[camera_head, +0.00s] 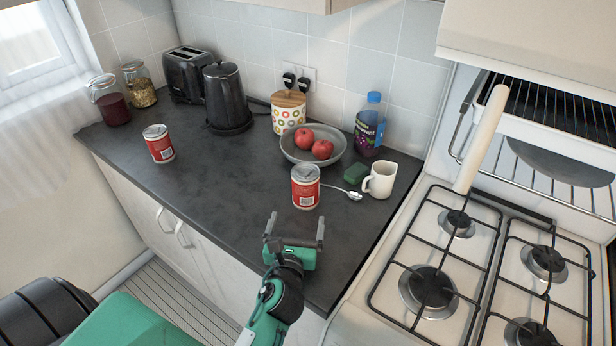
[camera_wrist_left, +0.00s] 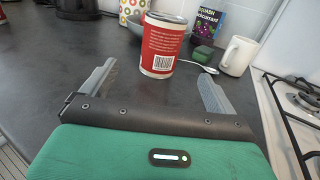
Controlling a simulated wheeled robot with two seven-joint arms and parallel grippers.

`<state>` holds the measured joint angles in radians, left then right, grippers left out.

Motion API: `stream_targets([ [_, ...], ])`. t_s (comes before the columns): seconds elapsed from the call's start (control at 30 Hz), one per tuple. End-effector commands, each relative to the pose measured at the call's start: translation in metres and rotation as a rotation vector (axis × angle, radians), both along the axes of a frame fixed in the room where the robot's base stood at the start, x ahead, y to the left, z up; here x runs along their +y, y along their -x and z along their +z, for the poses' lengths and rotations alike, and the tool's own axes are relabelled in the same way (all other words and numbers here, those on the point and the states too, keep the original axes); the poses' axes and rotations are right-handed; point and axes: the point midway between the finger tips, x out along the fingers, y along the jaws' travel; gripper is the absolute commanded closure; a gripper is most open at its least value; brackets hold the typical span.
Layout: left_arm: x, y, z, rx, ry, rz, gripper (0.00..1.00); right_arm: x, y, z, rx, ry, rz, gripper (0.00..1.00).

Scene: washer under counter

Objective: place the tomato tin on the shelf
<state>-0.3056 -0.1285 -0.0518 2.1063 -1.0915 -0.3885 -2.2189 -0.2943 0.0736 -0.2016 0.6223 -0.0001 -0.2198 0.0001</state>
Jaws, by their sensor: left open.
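Two red tins stand upright on the dark counter. One tin (camera_head: 305,188) is near the middle front, and it also shows in the left wrist view (camera_wrist_left: 162,45) with a barcode on its label. The other tin (camera_head: 159,144) stands further left. I cannot read which one is the tomato tin. My left gripper (camera_head: 294,231) is open and empty, just in front of the middle tin. In the left wrist view the tin stands beyond and between the spread fingers (camera_wrist_left: 155,85), apart from them. My right gripper is not in view. I cannot identify the shelf for certain.
A spoon (camera_head: 343,191), white mug (camera_head: 380,180), green sponge (camera_head: 356,173) and bowl of red apples (camera_head: 338,158) stand close behind and right of the middle tin. The gas hob (camera_head: 408,252) is at the right. Kettle (camera_head: 227,97) and toaster (camera_head: 188,73) are at the back. The left-middle counter is clear.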

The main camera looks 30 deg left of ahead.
Motion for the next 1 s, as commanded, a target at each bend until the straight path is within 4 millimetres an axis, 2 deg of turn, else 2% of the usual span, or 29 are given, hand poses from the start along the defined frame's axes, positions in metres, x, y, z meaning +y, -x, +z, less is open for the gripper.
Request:
stream_targets([
  [0.17,0.005,-0.017,0.003,0.0,-0.014,-0.001,0.08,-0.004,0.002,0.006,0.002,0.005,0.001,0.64],
  [0.4,0.019,-0.057,0.003,-0.001,-0.012,-0.001,0.08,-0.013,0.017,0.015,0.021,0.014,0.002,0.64],
  [0.57,0.025,-0.075,0.001,0.0,-0.01,0.0,0.08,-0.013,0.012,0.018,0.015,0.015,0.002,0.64],
  [0.77,0.028,-0.085,0.002,0.0,-0.009,-0.002,0.08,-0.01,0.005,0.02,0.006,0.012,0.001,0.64],
  [1.0,0.036,-0.115,0.007,0.001,-0.008,0.0,0.08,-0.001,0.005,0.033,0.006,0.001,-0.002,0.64],
])
